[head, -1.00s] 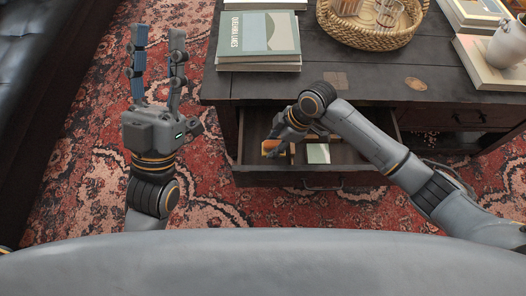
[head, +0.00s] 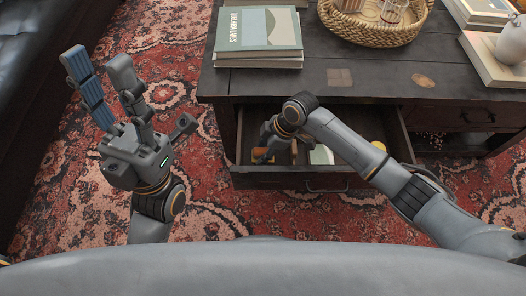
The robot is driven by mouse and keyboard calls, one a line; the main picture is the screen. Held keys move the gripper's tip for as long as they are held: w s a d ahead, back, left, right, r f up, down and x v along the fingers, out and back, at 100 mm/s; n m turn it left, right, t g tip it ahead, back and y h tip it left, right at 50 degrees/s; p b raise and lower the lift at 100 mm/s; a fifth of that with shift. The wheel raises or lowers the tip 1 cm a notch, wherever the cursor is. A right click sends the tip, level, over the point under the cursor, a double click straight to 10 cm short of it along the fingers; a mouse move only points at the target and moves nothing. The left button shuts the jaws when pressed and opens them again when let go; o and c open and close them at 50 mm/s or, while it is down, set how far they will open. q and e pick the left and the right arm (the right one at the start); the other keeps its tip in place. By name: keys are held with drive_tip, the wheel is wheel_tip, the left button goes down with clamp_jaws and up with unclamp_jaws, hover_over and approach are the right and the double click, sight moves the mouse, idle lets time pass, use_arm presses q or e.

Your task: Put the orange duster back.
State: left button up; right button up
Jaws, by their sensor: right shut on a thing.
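The orange duster (head: 260,153) shows as small orange patches low in the open drawer (head: 290,177) of the dark wooden table. My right gripper (head: 268,150) points down into the left part of the drawer and is shut on the duster. The gripper and wrist hide much of the duster, so I cannot tell whether it touches the drawer floor. My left gripper (head: 97,62) is over the rug at the left, empty, with its fingers apart.
A pale green and white item (head: 320,155) lies in the drawer, and a yellow thing (head: 378,146) shows near its right end. Books (head: 258,32) and a wicker tray (head: 372,32) sit on the tabletop. A black sofa (head: 40,80) stands at the left.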

drive_tip(key=o, duration=1.1)
